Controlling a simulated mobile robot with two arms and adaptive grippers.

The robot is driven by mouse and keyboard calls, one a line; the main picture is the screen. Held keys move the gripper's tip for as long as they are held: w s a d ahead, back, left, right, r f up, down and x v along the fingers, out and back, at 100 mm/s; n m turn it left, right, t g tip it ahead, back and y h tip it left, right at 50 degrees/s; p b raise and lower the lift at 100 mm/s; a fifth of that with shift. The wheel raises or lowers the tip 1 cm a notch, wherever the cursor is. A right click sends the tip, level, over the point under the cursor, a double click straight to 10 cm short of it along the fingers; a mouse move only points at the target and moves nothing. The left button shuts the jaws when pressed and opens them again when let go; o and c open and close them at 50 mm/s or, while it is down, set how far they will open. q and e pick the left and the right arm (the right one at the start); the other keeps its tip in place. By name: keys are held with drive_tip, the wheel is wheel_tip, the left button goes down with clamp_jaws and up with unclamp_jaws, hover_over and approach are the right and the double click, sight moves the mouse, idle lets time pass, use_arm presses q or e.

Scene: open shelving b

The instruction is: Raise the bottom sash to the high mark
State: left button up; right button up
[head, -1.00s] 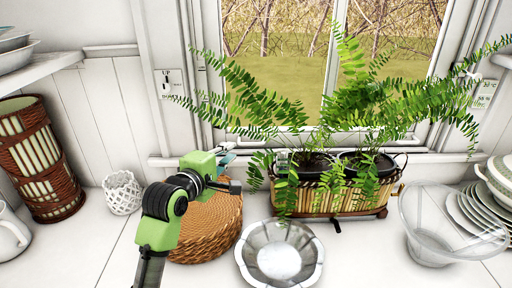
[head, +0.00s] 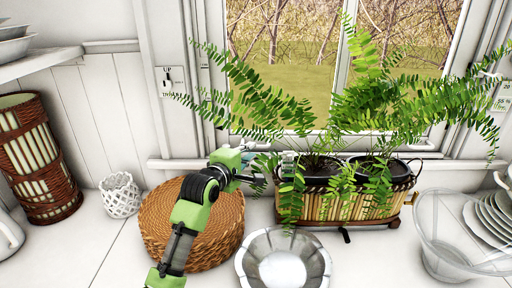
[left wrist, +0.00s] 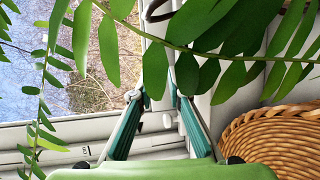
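The window's bottom sash (head: 338,88) is a white frame with glass panes behind the fern; its lower rail is largely hidden by fronds. I cannot make out a high mark. My left gripper (head: 262,165) is at the sill, left of the planter, among fronds. In the left wrist view the left gripper (left wrist: 157,100) has its two teal-padded fingers apart, with white window woodwork and a small white knob (left wrist: 167,121) beyond and between them. Nothing shows gripped. Whether a finger touches the sash is hidden. My right gripper is not in view.
A potted fern in a bamboo planter (head: 335,208) stands close right of the gripper. A round wicker basket (head: 160,225) is below it, and a metal bowl (head: 283,262) in front. A switch plate marked UP (head: 171,80) is left of the window. Fronds crowd the gripper.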

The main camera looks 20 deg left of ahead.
use_arm(q)
drive_tip(key=shift+x, duration=2.6)
clamp_jaws()
